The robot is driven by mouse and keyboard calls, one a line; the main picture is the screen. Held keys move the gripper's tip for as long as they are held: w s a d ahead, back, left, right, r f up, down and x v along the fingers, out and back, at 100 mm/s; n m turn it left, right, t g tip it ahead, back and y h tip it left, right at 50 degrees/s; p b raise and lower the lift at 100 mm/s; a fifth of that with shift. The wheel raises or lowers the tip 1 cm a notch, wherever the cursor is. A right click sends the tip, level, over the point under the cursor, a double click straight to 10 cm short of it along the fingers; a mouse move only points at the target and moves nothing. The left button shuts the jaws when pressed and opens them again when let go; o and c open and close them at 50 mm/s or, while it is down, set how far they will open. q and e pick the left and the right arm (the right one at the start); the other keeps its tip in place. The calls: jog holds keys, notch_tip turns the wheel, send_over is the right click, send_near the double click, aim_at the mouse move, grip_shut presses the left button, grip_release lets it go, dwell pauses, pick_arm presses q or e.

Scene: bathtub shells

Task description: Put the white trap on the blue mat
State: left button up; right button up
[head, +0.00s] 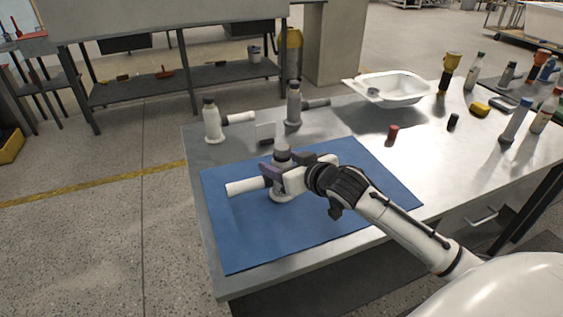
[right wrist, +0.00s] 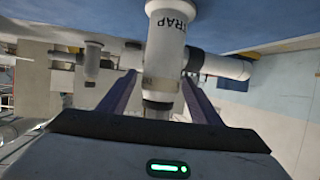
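The white trap (head: 246,187) stands upright on the blue mat (head: 330,215), with its side pipe pointing left. Its round base rests on the mat. In the right wrist view, which is upside down, the trap (right wrist: 163,50) shows the printed word TRAP and its base meets the blue surface. My right gripper (head: 277,172) is at the trap's upper body, one purple finger on each side. In the right wrist view the gripper (right wrist: 160,78) has its fingertips very close to the trap; whether they press on it is unclear. My left gripper is out of view.
A similar white fitting (head: 213,122) and a grey fitting (head: 293,105) stand behind the mat. A white basin (head: 400,88) is at the back; a red item (head: 393,134) and several bottles are to the right. The mat's front part is clear.

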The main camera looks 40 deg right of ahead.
jog(key=shift+r, duration=0.1)
jog(key=v, duration=1.2)
